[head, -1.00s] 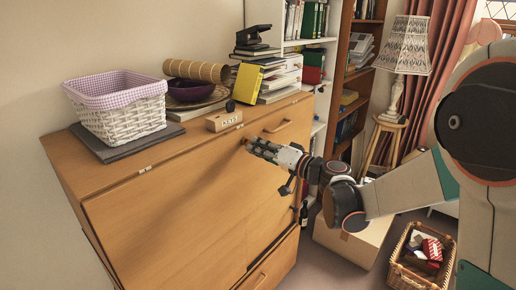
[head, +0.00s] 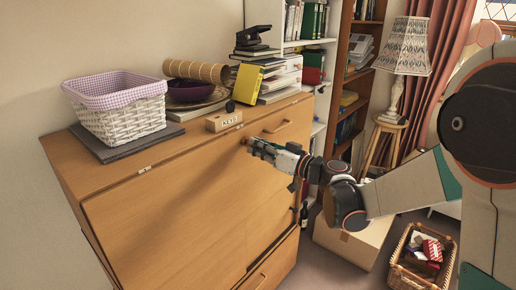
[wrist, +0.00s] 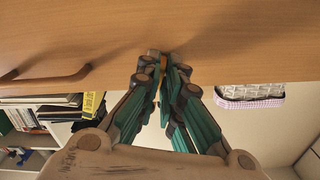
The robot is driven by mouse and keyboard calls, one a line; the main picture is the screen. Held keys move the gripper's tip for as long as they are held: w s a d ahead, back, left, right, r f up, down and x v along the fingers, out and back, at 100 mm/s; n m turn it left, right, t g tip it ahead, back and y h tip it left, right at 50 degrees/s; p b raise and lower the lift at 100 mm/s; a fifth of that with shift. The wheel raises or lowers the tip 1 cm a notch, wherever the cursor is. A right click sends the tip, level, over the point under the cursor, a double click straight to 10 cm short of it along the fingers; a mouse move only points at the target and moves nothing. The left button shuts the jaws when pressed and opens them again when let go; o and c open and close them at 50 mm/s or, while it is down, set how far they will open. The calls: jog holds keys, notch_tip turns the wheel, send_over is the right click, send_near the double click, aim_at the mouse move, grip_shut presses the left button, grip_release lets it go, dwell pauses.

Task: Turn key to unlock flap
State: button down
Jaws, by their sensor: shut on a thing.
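The bureau's closed wooden flap (head: 165,205) is the broad slanted front face in the head view; it fills the top of the wrist view (wrist: 230,35). My gripper (head: 251,145) is at the flap's upper edge, left of the flap's handle. In the wrist view my gripper (wrist: 163,58) is shut on a small brass-coloured piece, the key (wrist: 163,63), close against the wood. Most of the key and its keyhole are hidden by the fingers. In the head view the key is hidden.
A wooden KEYS box (head: 223,122), a white wicker basket (head: 120,112), a purple bowl (head: 190,90) and stacked books stand on the bureau top. A curved handle (head: 278,127) is right of my gripper. A cardboard box (head: 350,240) and a wicker hamper (head: 415,265) stand on the floor.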

jog(key=shift+w+d, duration=0.1)
jog(key=shift+n, duration=1.2)
jog(key=c, duration=2.1)
grip_release()
jog(key=o, duration=0.3)
jog(key=shift+w+d, duration=0.1)
jog(key=shift+w, duration=0.05)
jog(key=o, duration=0.6)
jog(key=shift+c, duration=0.2)
